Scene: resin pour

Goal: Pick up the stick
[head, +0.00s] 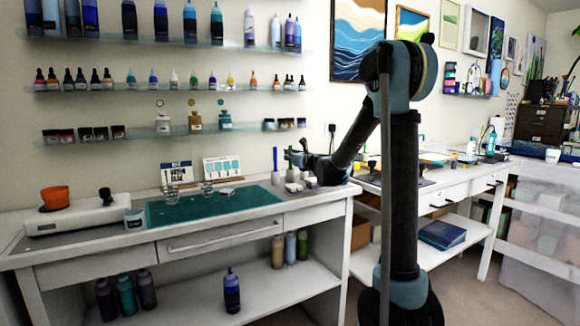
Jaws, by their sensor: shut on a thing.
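A thin green stick (290,156) stands upright above a small white holder (292,177) at the right end of the white worktable. My gripper (292,154) reaches in from the right and is shut on the green stick; the fingertips are small and dark in this view. I cannot tell whether the lower end of the green stick is still inside the holder. A blue stick (276,159) stands upright in another white holder (276,178) just to the left, apart from my gripper.
A green cutting mat (225,205) covers the table's middle. Clear cups (172,194), a white jar (134,219), a white scale-like device (78,226) and an orange cup (55,197) stand left. Cards (222,168) stand behind. Glass shelves (165,87) with bottles hang above.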

